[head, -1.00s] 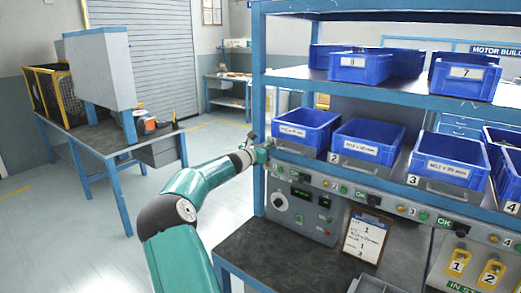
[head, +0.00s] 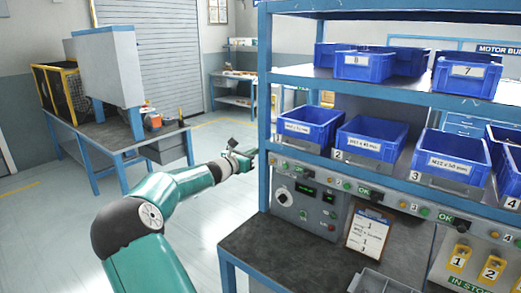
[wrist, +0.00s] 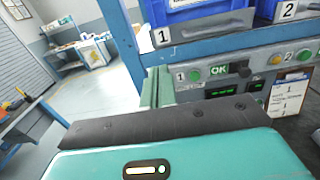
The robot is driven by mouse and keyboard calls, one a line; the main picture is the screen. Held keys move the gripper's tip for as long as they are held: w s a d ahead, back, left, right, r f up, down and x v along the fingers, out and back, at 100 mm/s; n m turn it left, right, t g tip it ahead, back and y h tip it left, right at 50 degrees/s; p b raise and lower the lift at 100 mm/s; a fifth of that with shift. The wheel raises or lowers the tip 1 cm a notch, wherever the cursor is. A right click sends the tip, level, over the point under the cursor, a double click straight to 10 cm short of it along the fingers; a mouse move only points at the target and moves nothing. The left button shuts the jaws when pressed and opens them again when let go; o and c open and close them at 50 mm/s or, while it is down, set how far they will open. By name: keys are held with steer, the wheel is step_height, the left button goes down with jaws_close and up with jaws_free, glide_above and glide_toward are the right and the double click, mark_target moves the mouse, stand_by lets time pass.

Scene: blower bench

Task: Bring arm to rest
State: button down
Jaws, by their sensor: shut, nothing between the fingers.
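My arm reaches forward in the head view, and my gripper (head: 245,160) is at its end, small and shut with nothing in it. It is in the air just left of the blue rack's front post (head: 264,130), at about the height of the lowest bin shelf. Whether it touches the post cannot be told.
The rack holds blue bins (head: 370,138) above a control panel (head: 308,205) and a dark bench top (head: 285,250). A clipboard (head: 369,235) leans at the panel. A blue-legged table (head: 120,138) stands at the left. Open floor (head: 60,225) lies between it and my arm.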

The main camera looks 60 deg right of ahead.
steer(key=shift+w+a, duration=0.15)
steer(key=shift+a, duration=0.65)
steer(key=shift+a, duration=0.1)
steer(key=a+f+m+t+y, duration=0.2)
steer(key=a+m+y, duration=0.2)
steer(key=a, duration=0.6)
steer(key=s+a+f+m+t+y, duration=0.1)
steer(key=a+f+m+y, duration=0.2)
steer(key=a, duration=0.7)
steer(key=a+m+t+y, duration=0.2)
steer(key=a+m+y, duration=0.3)
steer(key=a, duration=0.5)
steer(key=s+a+m+t+y, duration=0.1)
steer(key=s+a+y, duration=0.1)
steer(key=a, duration=0.8)
steer(key=s+a+m+t+y, duration=0.1)
steer(key=s+a, duration=0.4)
steer(key=a, duration=0.6)
steer(key=s+a+m+t+y, duration=0.1)
steer(key=s+a, duration=0.3)
steer(key=a, duration=0.7)
steer(key=shift+r+m+y, duration=0.45)
steer(key=shift+m+y, duration=0.15)
steer(key=shift+y, duration=0.3)
